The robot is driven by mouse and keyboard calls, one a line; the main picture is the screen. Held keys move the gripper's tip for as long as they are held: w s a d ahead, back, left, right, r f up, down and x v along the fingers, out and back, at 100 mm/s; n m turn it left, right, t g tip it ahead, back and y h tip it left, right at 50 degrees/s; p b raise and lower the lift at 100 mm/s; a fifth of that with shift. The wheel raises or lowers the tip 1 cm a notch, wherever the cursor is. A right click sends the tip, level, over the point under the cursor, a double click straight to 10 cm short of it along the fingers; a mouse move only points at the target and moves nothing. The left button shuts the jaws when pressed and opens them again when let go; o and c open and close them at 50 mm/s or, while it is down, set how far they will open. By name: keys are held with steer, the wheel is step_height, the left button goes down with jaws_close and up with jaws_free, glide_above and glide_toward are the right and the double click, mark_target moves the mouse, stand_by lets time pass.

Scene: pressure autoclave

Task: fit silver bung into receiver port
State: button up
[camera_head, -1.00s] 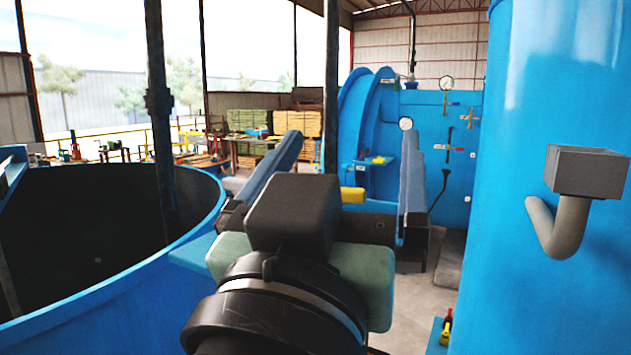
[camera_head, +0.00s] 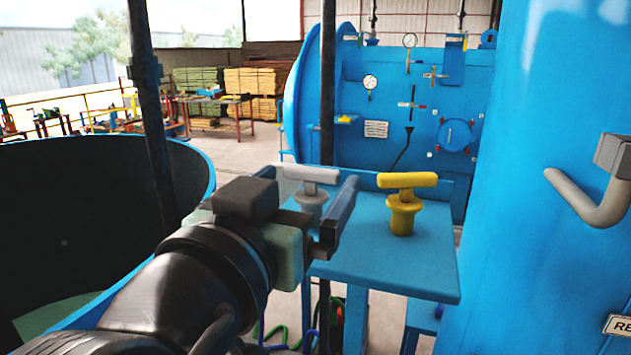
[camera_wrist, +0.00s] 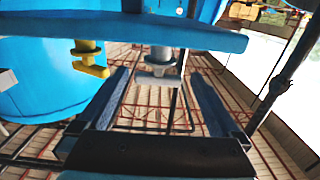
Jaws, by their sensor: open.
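The silver bung (camera_head: 312,176), with a T-shaped handle, stands upright on a blue stand (camera_head: 385,265), partly hidden behind my gripper. My gripper (camera_head: 318,192) is open and empty, and its fingers point towards the silver bung. In the wrist view, which looks upside down, the silver bung (camera_wrist: 158,58) appears between the two open fingers (camera_wrist: 160,78), near their tips. Whether they touch it cannot be told. I cannot pick out the receiver port for certain.
A yellow T-handled bung (camera_head: 403,205) stands on the same stand, right of the silver one. A big blue vessel (camera_head: 540,230) with a bent grey pipe (camera_head: 588,200) and a cut-off "RE" sign (camera_head: 618,325) fills the right. An open dark tank (camera_head: 90,230) lies left.

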mark_target(311, 176)
steer(key=p+x, duration=0.1)
steer(key=x, duration=0.1)
steer(key=p+x, duration=0.1)
steer(key=x, duration=0.1)
steer(key=shift+d+r+p, duration=0.25)
steer(key=shift+r+p, duration=0.05)
steer(key=shift+p, duration=0.05)
steer(key=shift+w+f, duration=0.2)
steer(key=shift+w, duration=0.4)
steer(key=c, duration=1.3)
